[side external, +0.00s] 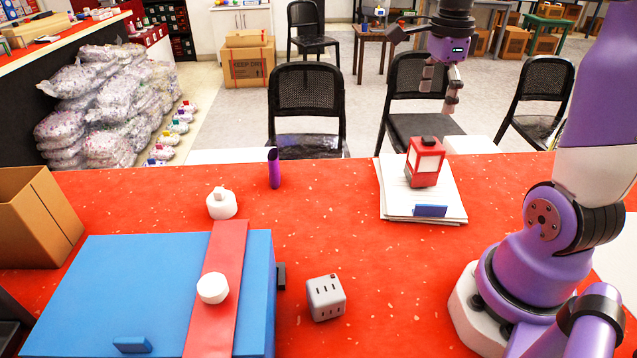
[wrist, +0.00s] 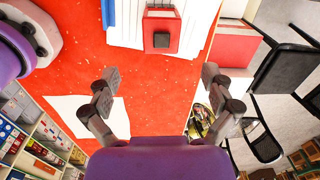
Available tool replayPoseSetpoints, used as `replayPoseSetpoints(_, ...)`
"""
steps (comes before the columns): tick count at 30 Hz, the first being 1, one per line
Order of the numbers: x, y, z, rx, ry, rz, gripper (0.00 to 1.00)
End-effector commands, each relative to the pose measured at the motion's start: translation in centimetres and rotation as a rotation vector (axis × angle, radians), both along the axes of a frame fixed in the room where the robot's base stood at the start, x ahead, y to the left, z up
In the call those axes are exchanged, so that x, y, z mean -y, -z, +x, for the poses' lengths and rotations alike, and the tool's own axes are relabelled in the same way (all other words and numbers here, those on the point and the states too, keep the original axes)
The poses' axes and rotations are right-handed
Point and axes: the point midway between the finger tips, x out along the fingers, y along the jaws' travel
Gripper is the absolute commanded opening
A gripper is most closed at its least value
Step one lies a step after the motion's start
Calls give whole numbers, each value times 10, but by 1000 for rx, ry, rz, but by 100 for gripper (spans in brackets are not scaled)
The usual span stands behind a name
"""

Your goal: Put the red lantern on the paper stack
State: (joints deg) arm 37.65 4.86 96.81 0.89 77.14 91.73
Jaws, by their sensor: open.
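The red lantern (side external: 425,162) with pale panels and a dark top stands upright on the paper stack (side external: 393,200), toward its back right part. In the wrist view the lantern (wrist: 161,32) shows from above, with white paper (wrist: 125,28) beside it. My gripper (side external: 450,95) is open and empty, raised above and behind the lantern in the side view, clear of it. In the wrist view the two fingers of my gripper (wrist: 160,78) are spread wide with nothing between them.
A small blue block (side external: 430,210) sits at the stack's front edge. A purple cylinder (side external: 273,168), white object (side external: 221,204), grey cube (side external: 326,298) and large blue box (side external: 110,290) with a red strap stand on the red table. A cardboard box (side external: 38,215) is at far left. The table's middle is clear.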

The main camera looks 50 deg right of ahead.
Motion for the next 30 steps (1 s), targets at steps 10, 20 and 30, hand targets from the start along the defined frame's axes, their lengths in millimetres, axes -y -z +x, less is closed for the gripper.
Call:
replayPoseSetpoints(10,-134,-5,-10,187,-1478,-302,95)
replayPoseSetpoints(20,-183,13,-32,236,-2211,-564,95)
replayPoseSetpoints(30,-183,13,-32,234,-2216,-565,95)
